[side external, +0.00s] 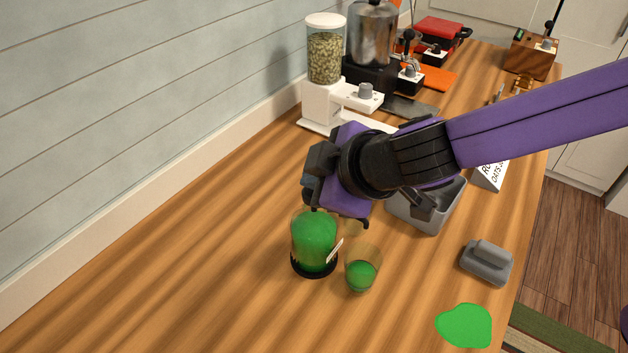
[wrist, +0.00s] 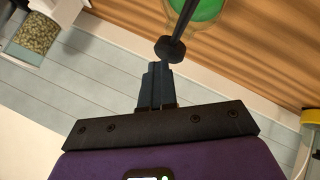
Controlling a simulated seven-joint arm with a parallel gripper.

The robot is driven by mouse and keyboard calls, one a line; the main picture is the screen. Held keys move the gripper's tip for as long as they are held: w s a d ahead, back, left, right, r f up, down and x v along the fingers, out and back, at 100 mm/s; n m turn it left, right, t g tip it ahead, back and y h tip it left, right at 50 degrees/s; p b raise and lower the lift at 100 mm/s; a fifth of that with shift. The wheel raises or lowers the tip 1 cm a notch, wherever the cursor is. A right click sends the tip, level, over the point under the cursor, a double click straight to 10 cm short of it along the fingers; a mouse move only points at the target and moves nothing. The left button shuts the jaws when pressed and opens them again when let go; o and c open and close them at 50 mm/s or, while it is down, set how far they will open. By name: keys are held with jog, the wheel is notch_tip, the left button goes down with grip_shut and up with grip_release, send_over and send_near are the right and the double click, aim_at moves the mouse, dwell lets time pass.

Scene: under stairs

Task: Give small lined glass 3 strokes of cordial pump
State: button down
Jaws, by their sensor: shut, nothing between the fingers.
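The cordial pump bottle (side external: 314,240) is clear with green cordial inside and a black base, and stands upright on the wooden counter. In the wrist view its black round pump knob (wrist: 170,48) and thin stem show just beyond my fingertips, with the green bottle (wrist: 205,8) behind. The small glass (side external: 362,274) stands right beside the bottle, with green liquid in its lower part; its line cannot be made out. My gripper (wrist: 155,70) is shut and empty, at the pump knob; I cannot tell whether it touches. In the side view my gripper hides the pump top.
A green puddle (side external: 465,326) lies at the counter's front edge. A grey lidded block (side external: 487,262), a grey open bin (side external: 455,200) and a white sign (side external: 491,176) stand to the right. A pellet dispenser (side external: 325,58) stands behind. The counter left of the bottle is clear.

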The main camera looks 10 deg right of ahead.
jog(key=shift+r, duration=1.2)
jog(key=shift+r, duration=0.1)
notch_tip(320, 180, up, 5)
jog(key=shift+f, duration=0.1)
jog(key=shift+d, duration=0.1)
dwell(0.7)
jog(key=s+d+f+m+g+h, duration=0.1)
jog(key=s+d+f+g+h, duration=0.3)
jog(key=d, duration=1.2)
jog(key=s+d+f+g+y, duration=0.15)
jog(key=s+d+f, duration=0.5)
jog(key=d, duration=0.85)
jog(key=s+d+f+g+h, duration=0.1)
jog(key=s+d+f+g, duration=0.1)
jog(key=s+d, duration=0.8)
jog(key=shift+s+f+m, duration=0.2)
jog(key=shift+m, duration=0.2)
